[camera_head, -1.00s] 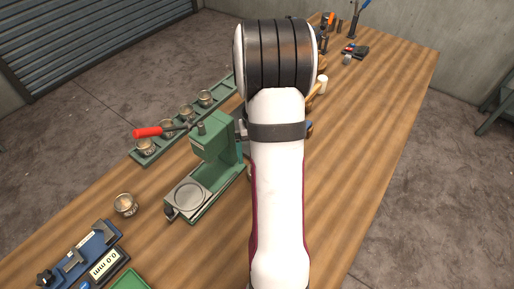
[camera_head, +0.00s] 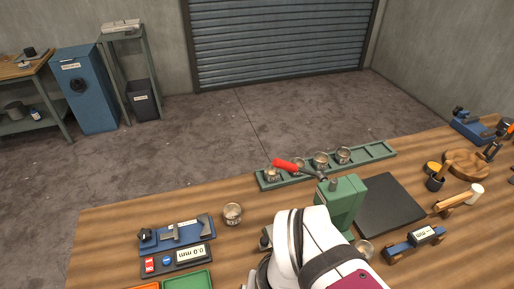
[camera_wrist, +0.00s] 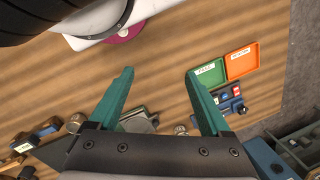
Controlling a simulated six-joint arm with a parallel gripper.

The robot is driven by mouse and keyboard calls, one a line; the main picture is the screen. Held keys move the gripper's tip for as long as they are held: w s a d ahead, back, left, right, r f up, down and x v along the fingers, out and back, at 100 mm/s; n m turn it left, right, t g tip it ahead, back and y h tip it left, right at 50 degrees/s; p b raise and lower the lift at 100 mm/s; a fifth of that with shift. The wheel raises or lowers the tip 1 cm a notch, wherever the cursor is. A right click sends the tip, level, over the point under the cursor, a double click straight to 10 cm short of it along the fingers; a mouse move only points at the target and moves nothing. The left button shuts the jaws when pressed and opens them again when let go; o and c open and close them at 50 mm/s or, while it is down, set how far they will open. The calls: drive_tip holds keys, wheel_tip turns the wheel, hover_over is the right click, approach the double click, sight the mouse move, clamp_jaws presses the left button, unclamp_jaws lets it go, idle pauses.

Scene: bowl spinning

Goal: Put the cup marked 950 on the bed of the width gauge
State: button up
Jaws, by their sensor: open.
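Several small metal cups show in the head view, but no marking is readable, so I cannot tell which is 950. One cup (camera_head: 233,213) stands alone on the table, several stand in a green rack (camera_head: 380,150), and another cup (camera_head: 364,250) is beside my arm. A blue gauge (camera_head: 175,236) with a "0.0 mm" display, apparently the width gauge, is at the left with no cup on it. In the wrist view my gripper (camera_wrist: 160,76) is open and empty above the table. In the head view my arm hides the fingers.
A green press (camera_head: 343,203) with a red lever stands beside my arm, near a dark mat (camera_head: 392,207). Green (camera_head: 188,281) and orange (camera_wrist: 242,62) trays lie near the gauge. Another blue device with a display (camera_head: 415,243) is at the right. The table's far left is clear.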

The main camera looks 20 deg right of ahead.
drive_tip(key=m+h, duration=0.2)
drive_tip(key=m, duration=0.7)
hover_over(364, 251)
drive_tip(key=a, duration=0.2)
wheel_tip(364, 251, down, 5)
drive_tip(key=f, duration=1)
drive_tip(key=s+f, duration=0.1)
drive_tip(key=f, duration=0.5)
